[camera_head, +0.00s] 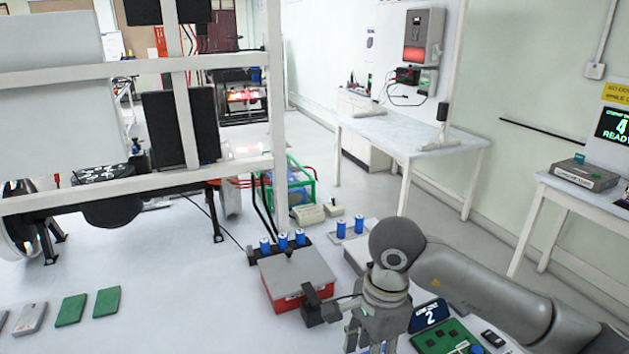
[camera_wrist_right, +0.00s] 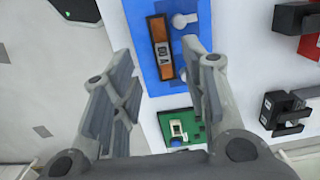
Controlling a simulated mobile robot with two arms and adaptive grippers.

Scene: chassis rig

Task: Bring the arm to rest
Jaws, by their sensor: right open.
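My right arm (camera_head: 480,285) comes in from the right in the head view and bends down over the white bench. My right gripper (camera_head: 370,335) points downward near the bottom edge, beside the red box. In the right wrist view my right gripper (camera_wrist_right: 157,60) has its two fingers spread wide apart, with nothing between them. Below them lie a blue panel (camera_wrist_right: 145,60) with an orange-brown module and a green board (camera_wrist_right: 175,129) with small parts. My left gripper is in neither view.
A red box (camera_head: 297,277) with a grey lid stands left of my right gripper. Several blue cylinders (camera_head: 283,241) stand behind it. A white frame (camera_head: 278,120) rises at the left. Green plates (camera_head: 107,301) lie at the front left. A sign reading 2 (camera_head: 429,316) stands right of the gripper.

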